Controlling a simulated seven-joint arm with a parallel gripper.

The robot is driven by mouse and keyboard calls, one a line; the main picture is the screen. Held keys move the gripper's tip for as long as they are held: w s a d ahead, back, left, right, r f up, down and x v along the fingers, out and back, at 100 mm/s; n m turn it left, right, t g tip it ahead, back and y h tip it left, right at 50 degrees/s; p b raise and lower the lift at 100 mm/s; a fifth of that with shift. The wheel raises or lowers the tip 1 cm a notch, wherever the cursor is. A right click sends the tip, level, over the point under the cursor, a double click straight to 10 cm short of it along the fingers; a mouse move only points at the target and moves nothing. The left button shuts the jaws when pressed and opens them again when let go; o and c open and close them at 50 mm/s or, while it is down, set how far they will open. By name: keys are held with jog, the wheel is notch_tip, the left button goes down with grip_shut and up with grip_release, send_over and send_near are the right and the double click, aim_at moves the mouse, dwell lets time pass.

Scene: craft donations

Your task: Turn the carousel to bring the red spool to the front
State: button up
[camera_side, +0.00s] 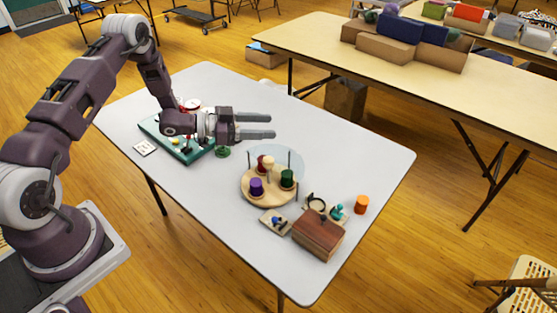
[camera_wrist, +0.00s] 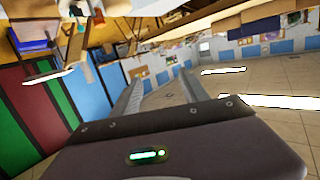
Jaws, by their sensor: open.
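The carousel (camera_side: 270,197) is a round wooden base with upright pegs and a clear disc (camera_side: 291,160) above it, on the white table. The red spool (camera_side: 262,161) is at its far side in the side view, seen partly through the disc, close to a cream spool (camera_side: 268,164). A purple spool (camera_side: 256,187) is at the near left and a green spool (camera_side: 287,178) at the right. My gripper (camera_side: 272,126) is open and empty, level above the table behind the carousel, apart from it. Its fingers also show in the wrist view (camera_wrist: 160,90), which faces the room; no spool shows there.
A brown wooden box (camera_side: 318,236), an orange cylinder (camera_side: 361,204), a teal piece (camera_side: 338,212) and a card with a blue piece (camera_side: 275,222) stand at the near right. A green tray (camera_side: 200,153) lies under my arm, a green knob (camera_side: 222,152) beside it. The table's right part is clear.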

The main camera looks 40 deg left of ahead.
jog(key=s+a+r+h, duration=0.1)
jog(key=s+h, duration=0.2)
jog(key=s, duration=0.1)
send_near(278, 166)
jog(key=shift+m, duration=0.4)
jog(key=w+d+r, duration=0.2)
jog(key=shift+d+r, duration=0.3)
jog(key=x, duration=0.5)
jog(key=shift+w+d, duration=0.65)
jog(key=shift+w, duration=0.05)
grip_shut()
jog(key=shift+a, duration=0.1)
